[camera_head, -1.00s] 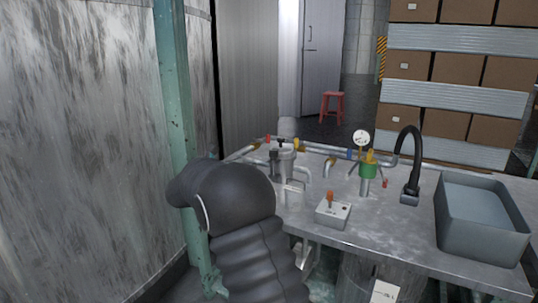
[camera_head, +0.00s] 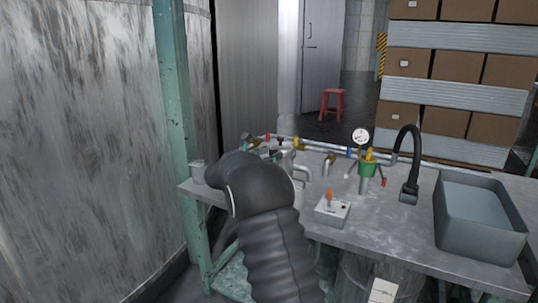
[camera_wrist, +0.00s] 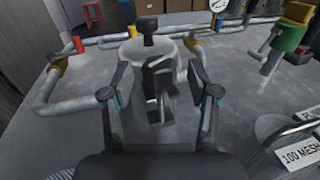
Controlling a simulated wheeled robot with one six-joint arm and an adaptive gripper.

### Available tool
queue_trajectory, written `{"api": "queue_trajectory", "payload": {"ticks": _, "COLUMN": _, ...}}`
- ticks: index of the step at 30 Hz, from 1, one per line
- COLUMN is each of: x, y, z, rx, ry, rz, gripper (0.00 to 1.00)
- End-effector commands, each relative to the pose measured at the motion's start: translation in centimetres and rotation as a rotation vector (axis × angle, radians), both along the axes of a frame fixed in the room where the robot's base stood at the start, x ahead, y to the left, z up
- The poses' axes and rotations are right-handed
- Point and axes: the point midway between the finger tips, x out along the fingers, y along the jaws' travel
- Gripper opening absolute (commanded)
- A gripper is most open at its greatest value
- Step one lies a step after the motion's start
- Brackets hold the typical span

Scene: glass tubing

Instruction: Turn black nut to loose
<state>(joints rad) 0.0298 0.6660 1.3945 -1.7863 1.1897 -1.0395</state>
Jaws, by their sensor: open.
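In the wrist view a light grey cylindrical vessel (camera_wrist: 150,52) stands upright on the metal table. A black part (camera_wrist: 158,76) is on its near side, with a darker piece reaching down below it; I cannot tell for sure that this is the nut. A second black part (camera_wrist: 147,25) sticks up from the vessel's top. My gripper (camera_wrist: 160,93) is open, with one finger on each side of the black front part and a visible gap on both sides. In the head view my arm hides the gripper and most of the vessel.
Pipes with yellow fittings (camera_wrist: 59,63) run left of and behind the vessel. A green valve (camera_head: 367,168), a pressure gauge (camera_head: 361,136), a switch box (camera_head: 332,210), a black tap (camera_head: 411,160) and a grey basin (camera_head: 480,222) stand to the right. The tabletop between switch box and basin is clear.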

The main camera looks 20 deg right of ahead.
Motion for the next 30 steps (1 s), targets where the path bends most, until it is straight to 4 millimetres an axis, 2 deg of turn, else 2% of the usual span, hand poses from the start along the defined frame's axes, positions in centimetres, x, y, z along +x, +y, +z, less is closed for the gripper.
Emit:
{"api": "queue_trajectory", "payload": {"ticks": 4, "x": -0.01, "y": 0.02, "z": -0.01, "rx": 0.0, "ry": 0.0, "rz": 0.0, "gripper": 0.57}}
{"api": "queue_trajectory", "payload": {"ticks": 11, "x": -0.02, "y": 0.02, "z": -0.02, "rx": 0.0, "ry": 0.0, "rz": -0.001, "gripper": 0.0}}
{"api": "queue_trajectory", "payload": {"ticks": 20, "x": -0.2, "y": -0.11, "z": -0.17, "rx": 0.0, "ry": -0.001, "rz": 0.025, "gripper": 0.0}}
{"api": "queue_trajectory", "payload": {"ticks": 30, "x": -0.72, "y": -0.46, "z": -0.76, "rx": 0.0, "ry": -0.002, "rz": 0.225, "gripper": 0.0}}
